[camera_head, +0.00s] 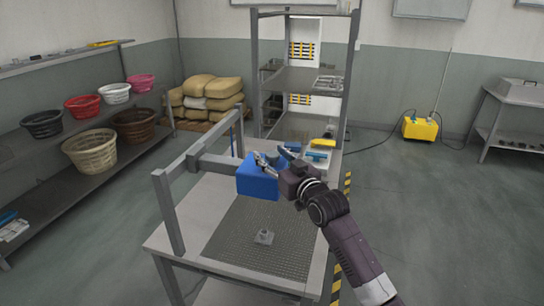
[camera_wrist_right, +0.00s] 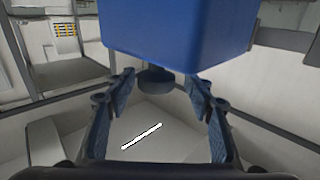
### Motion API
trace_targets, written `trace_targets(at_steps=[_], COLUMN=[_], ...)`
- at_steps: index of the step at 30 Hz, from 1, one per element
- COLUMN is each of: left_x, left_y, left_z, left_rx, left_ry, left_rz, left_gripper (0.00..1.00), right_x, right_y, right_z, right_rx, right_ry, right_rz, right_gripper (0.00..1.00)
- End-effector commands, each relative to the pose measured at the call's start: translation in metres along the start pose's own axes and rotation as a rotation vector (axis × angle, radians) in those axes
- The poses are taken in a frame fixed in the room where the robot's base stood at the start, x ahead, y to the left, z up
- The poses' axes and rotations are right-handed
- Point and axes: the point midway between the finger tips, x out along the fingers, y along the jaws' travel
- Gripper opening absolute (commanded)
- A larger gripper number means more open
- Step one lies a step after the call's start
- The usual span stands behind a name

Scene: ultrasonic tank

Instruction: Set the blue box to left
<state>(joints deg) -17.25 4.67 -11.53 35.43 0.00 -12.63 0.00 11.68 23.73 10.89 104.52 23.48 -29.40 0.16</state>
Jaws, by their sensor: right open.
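The blue box (camera_head: 259,184) is at the back of the grey worktable, behind the mesh panel (camera_head: 262,215). In the right wrist view the blue box (camera_wrist_right: 180,35) fills the top middle, beyond and above the fingertips. My right gripper (camera_head: 272,158) reaches in from the right, close to the box's upper right side. In the right wrist view its fingers (camera_wrist_right: 160,88) are spread with nothing clasped between them. A dark round object (camera_wrist_right: 155,80) shows beyond the fingertips, under the box's edge. My left gripper is in neither view.
A grey frame (camera_head: 165,210) stands along the table's left side. Shelves with baskets (camera_head: 90,150) stand left. The mesh front is mostly clear.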

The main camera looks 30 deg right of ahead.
Motion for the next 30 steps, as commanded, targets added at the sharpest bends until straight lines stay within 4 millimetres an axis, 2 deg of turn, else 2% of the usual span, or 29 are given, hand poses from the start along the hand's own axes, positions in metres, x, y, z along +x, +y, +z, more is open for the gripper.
trace_targets(at_steps=[5,8,15,21,30], left_x=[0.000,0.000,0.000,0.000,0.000], left_y=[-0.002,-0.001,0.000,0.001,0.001], left_z=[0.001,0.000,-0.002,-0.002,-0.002], left_rx=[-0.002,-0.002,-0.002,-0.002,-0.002], left_ry=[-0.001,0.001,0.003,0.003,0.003], left_rz=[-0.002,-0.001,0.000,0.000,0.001], left_gripper=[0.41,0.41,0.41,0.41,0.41], right_x=[-0.007,-0.020,-0.068,-0.101,-0.120], right_y=[0.000,0.000,0.000,-0.001,-0.001], right_z=[-0.001,0.000,0.001,0.001,0.000], right_rx=[-0.002,-0.003,-0.003,-0.002,0.000], right_ry=[0.001,0.001,-0.001,-0.002,0.000], right_rz=[0.000,0.001,0.000,-0.001,-0.001], right_gripper=[0.49,0.49,0.49,0.49,0.49])
